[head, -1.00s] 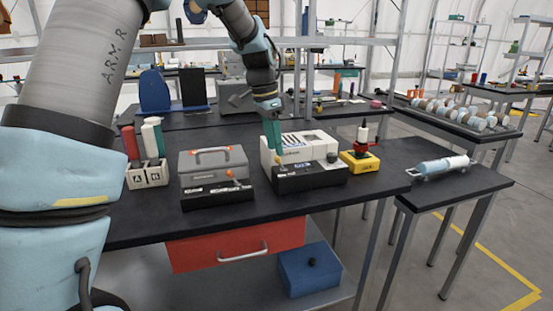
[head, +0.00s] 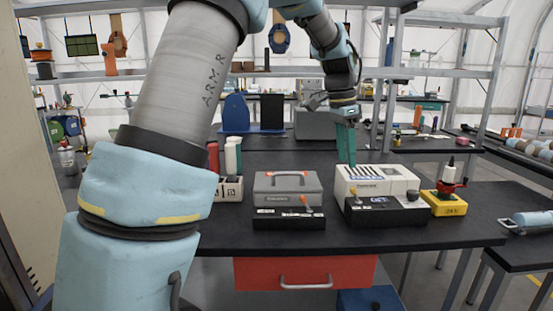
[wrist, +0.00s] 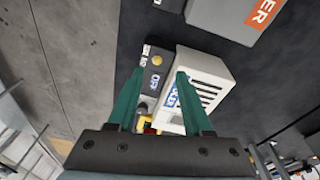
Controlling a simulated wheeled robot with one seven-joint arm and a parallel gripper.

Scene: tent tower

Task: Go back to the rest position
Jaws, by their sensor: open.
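My gripper (head: 346,160) has green fingers and hangs above the white box (head: 376,182) with the dark control panel (head: 386,212) in front of it. In the wrist view my gripper (wrist: 157,90) is open, with its two fingers apart and nothing held between them. The white box (wrist: 205,78) and the panel (wrist: 150,82) lie below and beyond the fingertips there. In the head view the fingers overlap the back left of the white box.
A grey toolbox (head: 288,190), a yellow device (head: 443,204) with a red part, and a holder (head: 228,188) with red and white cylinders stand on the black table (head: 330,236). A red drawer (head: 260,272) is below. Shelves stand behind.

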